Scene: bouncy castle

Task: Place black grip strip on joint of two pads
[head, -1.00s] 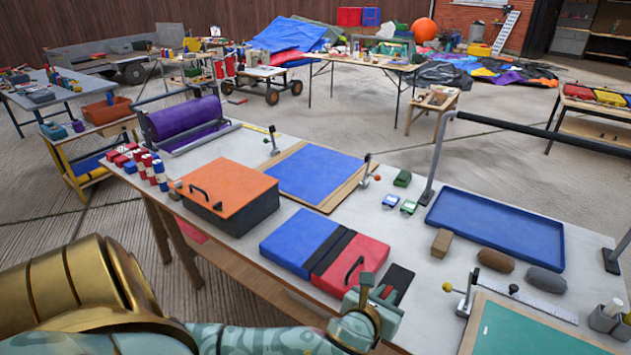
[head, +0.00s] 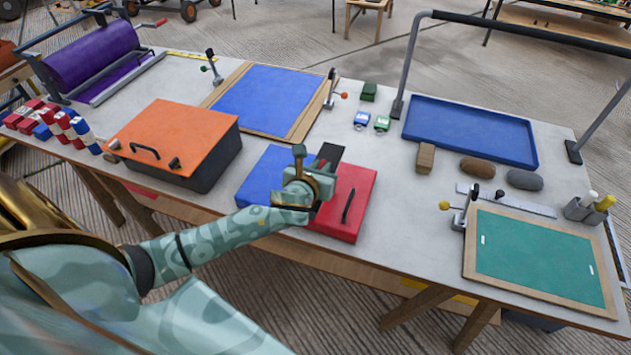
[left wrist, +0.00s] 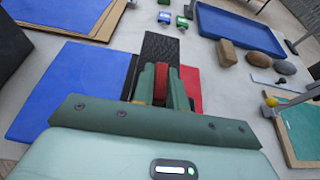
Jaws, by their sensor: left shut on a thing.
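A blue pad (head: 262,180) and a red pad (head: 352,197) with a black handle lie side by side on the table. They also show in the left wrist view as blue (left wrist: 78,85) and red (left wrist: 193,88). My left gripper (head: 318,176) is over the joint between them and hides most of it. It is shut on the black grip strip (head: 329,153), whose far end sticks out past the fingers, beyond the pads' far edge. The strip also shows ahead of the fingers (left wrist: 158,48). I cannot tell whether it touches the pads. My right gripper is not in view.
An orange-topped box (head: 170,138) stands left of the pads. Behind are a blue board (head: 270,100) and a blue tray (head: 470,132). A wooden block (head: 426,158), stones (head: 478,168) and a green board (head: 535,255) lie to the right. Bare table lies right of the red pad.

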